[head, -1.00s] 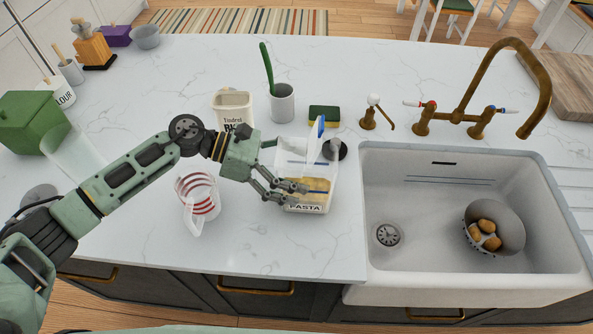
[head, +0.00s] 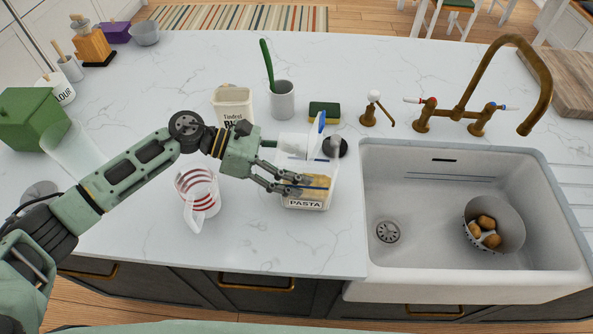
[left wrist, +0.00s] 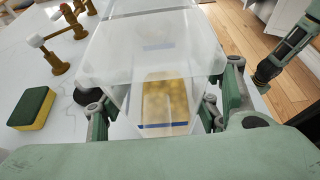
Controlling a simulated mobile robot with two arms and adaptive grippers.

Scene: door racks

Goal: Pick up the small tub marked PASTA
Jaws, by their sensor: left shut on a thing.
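My right gripper does not show.
A measuring jug (head: 199,195) stands close to the left of my gripper. A BLEACH-like lettered tub (head: 233,105), a grey cup (head: 282,100) with a green utensil and a sponge (head: 324,113) stand behind. The sink (head: 440,240) is at right, holding a colander (head: 495,225).

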